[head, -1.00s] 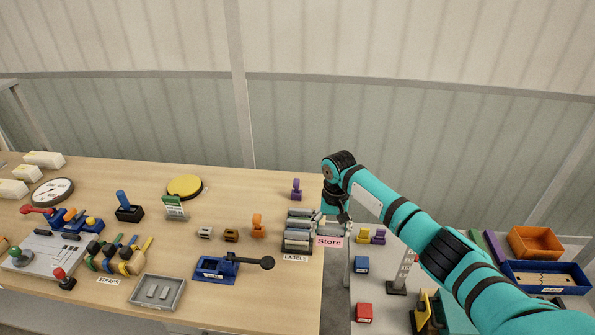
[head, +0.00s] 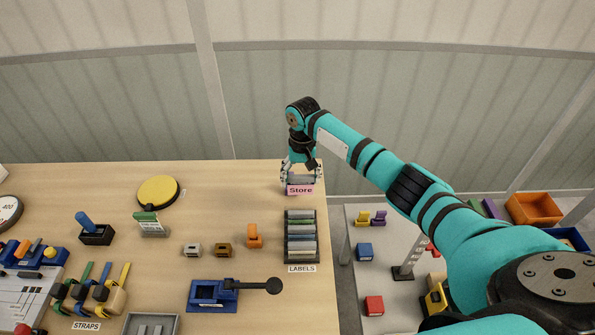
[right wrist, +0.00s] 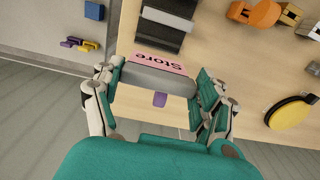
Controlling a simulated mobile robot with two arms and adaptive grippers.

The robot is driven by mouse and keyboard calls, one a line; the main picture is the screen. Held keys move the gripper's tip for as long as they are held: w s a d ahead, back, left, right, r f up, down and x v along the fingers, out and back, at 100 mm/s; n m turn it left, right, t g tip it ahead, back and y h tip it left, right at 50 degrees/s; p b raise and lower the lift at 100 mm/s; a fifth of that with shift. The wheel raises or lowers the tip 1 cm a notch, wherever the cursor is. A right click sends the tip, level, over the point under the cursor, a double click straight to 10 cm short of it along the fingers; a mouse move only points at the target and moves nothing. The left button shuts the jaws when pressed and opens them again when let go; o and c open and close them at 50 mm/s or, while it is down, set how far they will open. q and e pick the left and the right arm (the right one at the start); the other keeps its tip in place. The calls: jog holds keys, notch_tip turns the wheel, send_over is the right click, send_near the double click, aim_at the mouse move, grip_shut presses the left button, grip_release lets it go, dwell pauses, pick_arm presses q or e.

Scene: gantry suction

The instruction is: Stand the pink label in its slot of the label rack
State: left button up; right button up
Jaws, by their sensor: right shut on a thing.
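The pink label (head: 300,190), marked "Store", has a grey block-like body behind its pink face. My right gripper (head: 301,176) is shut on that grey body, beyond the far end of the label rack (head: 287,242). In the right wrist view the label (right wrist: 163,63) lies across between the fingers of the gripper (right wrist: 157,84), apart from the rack (right wrist: 157,38) in the picture. The rack is dark, with several grey bars across it and a "LABELS" tag at its near end. My left gripper is not in view.
An orange piece (head: 254,236) is left of the rack, and a blue fixture with a black-knobbed lever (head: 225,292) is nearer. The table's right edge runs close beside the rack.

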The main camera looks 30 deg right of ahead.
aim_at(301, 190)
jog(key=shift+s+r, duration=0.1)
jog(key=shift+s, duration=0.1)
jog(key=shift+w, duration=0.1)
jog(key=shift+w+f, duration=0.1)
jog(key=shift+f, duration=1.05)
jog(key=shift+f+b, duration=1)
jog(key=shift+f, duration=0.8)
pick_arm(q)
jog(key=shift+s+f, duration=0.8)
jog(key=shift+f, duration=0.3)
pick_arm(e)
jog(key=shift+f, duration=0.1)
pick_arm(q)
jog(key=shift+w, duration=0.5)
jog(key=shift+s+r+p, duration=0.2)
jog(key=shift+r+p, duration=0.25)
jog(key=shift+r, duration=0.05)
